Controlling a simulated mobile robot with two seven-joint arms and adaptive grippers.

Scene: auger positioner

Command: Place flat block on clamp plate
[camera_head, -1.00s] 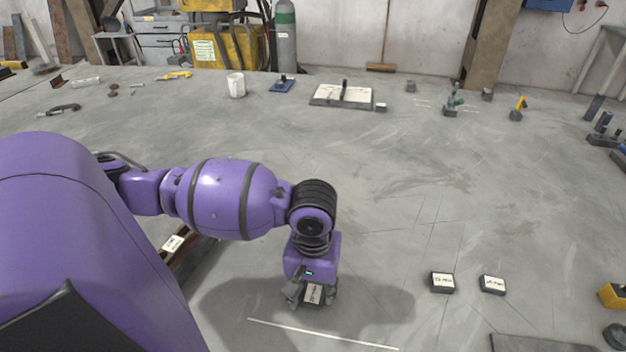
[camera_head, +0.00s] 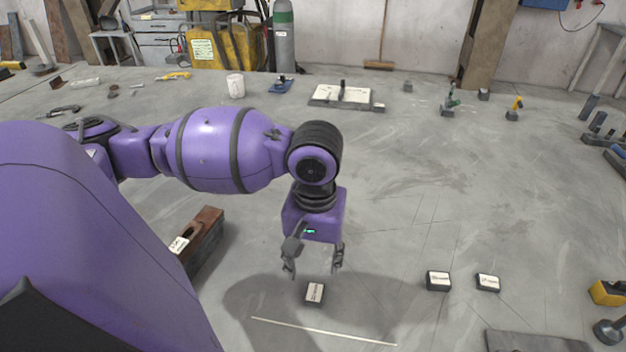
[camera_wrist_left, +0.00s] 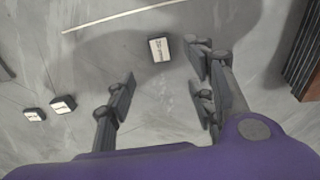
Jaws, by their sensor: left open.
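A small dark block with a white label (camera_head: 315,293) lies flat on the grey floor-like surface just below my left gripper (camera_head: 313,267). The same block shows in the left wrist view (camera_wrist_left: 159,49), ahead of the fingers. My left gripper is open and empty, raised above the block, with its fingers apart. Two similar labelled blocks, one nearer (camera_head: 438,281) and one further right (camera_head: 487,282), lie to the right. I cannot tell from their labels which is the flat block. Which item is the clamp plate is also unclear. My right gripper is not in view.
A dark flat plate (camera_head: 536,343) lies at the bottom right edge beside a yellow block (camera_head: 607,292). A rust-brown beam (camera_head: 203,243) lies left of the gripper. A white-topped plate (camera_head: 341,97) stands at the back. The middle surface is clear.

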